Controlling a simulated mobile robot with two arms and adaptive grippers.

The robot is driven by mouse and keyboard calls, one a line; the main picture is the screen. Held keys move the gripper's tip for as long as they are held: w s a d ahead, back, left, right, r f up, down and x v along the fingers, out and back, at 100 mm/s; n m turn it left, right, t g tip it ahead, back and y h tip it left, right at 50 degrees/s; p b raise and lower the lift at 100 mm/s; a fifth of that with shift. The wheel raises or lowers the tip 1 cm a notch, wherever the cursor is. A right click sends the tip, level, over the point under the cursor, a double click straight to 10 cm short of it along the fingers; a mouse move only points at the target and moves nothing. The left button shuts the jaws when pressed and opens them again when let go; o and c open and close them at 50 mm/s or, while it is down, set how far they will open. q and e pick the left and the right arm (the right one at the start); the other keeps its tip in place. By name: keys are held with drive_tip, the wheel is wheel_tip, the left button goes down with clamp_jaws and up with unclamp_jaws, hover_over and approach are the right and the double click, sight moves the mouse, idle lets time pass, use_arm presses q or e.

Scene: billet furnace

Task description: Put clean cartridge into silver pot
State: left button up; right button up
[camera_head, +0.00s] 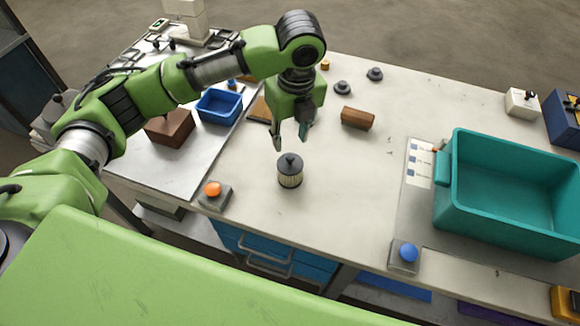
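A small cartridge (290,174) with a dark knobbed top and pale ribbed sides stands upright on the light worktop, near its front edge. My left gripper (290,143) points down just above and behind the cartridge in the picture. Its two fingers are apart with nothing between them, and they look clear of the cartridge. I cannot clearly make out a silver pot; a grey rounded object (57,106) at the far left is partly hidden by my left arm. My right gripper is out of view.
A teal bin (468,226) stands at the right. A brown cylinder (357,118), two small dark knobbed pieces (343,87), a blue tray (219,106) and a brown block (170,128) lie around. Orange (213,189) and blue (408,252) buttons line the front edge.

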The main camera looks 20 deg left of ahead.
sight(290, 157)
use_arm(q)
drive_tip(key=f, duration=0.2)
drive_tip(key=shift+w+a+f, duration=0.1)
drive_tip(key=shift+w+f, duration=0.1)
drive_tip(key=shift+f, duration=0.2)
drive_tip(key=shift+w+f, duration=0.1)
drive_tip(key=shift+f, duration=0.25)
drive_tip(key=shift+f+p, duration=0.6)
wheel_tip(290, 157, down, 4)
drive_tip(key=shift+w+r+p, duration=0.1)
drive_tip(key=shift+r+p, duration=0.15)
drive_tip(key=shift+p, duration=0.4)
drive_tip(key=shift+w+f, duration=0.1)
drive_tip(key=shift+f, duration=0.25)
clamp_jaws()
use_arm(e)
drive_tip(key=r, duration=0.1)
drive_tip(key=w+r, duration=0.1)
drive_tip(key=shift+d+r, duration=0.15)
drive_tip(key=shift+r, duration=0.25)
